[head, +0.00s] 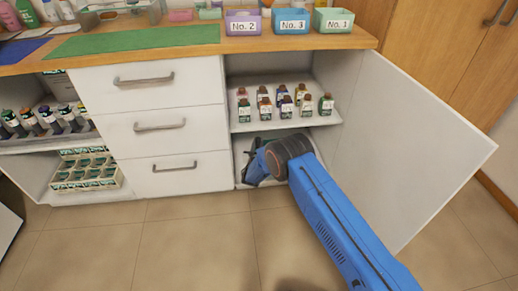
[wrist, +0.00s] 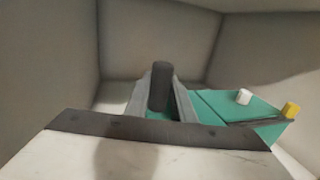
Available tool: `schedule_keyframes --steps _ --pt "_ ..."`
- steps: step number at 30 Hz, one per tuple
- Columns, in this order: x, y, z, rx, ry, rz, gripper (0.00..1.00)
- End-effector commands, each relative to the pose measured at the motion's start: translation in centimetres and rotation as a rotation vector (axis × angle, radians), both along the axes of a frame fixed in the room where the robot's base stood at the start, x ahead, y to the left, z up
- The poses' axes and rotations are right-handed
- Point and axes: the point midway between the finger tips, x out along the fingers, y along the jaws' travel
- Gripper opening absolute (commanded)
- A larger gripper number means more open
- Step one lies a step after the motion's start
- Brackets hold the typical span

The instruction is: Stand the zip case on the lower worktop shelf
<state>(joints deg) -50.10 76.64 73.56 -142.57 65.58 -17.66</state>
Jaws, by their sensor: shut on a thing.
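In the wrist view, a teal case (wrist: 230,109), which I take to be the zip case, shows beneath and to the right of my gripper (wrist: 160,88). A white piece and a yellow piece sit on its right part. The fingers are shut around a dark upright piece that appears joined to the case. Much of the case is hidden by the gripper body. In the head view, my blue arm reaches into the low bay of the open cupboard, under the bottle shelf, and hides most of the gripper and case. Whether the case touches the lower shelf (head: 241,184) cannot be told.
Several small bottles (head: 285,105) stand on the shelf (head: 270,124) just above my arm. The open white door (head: 420,140) is on the right. Drawers (head: 160,130) are on the left. Pale walls (wrist: 150,45) close in the bay. The floor in front is clear.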

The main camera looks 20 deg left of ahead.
Motion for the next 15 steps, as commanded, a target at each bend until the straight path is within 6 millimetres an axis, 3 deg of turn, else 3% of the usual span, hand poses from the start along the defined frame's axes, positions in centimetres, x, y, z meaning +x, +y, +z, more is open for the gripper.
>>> schedule_keyframes --steps 9,15 --pt "0.0 0.0 -3.3 -0.001 0.0 0.0 0.0" --pt "0.0 0.0 -3.7 0.001 -0.002 0.0 0.0"
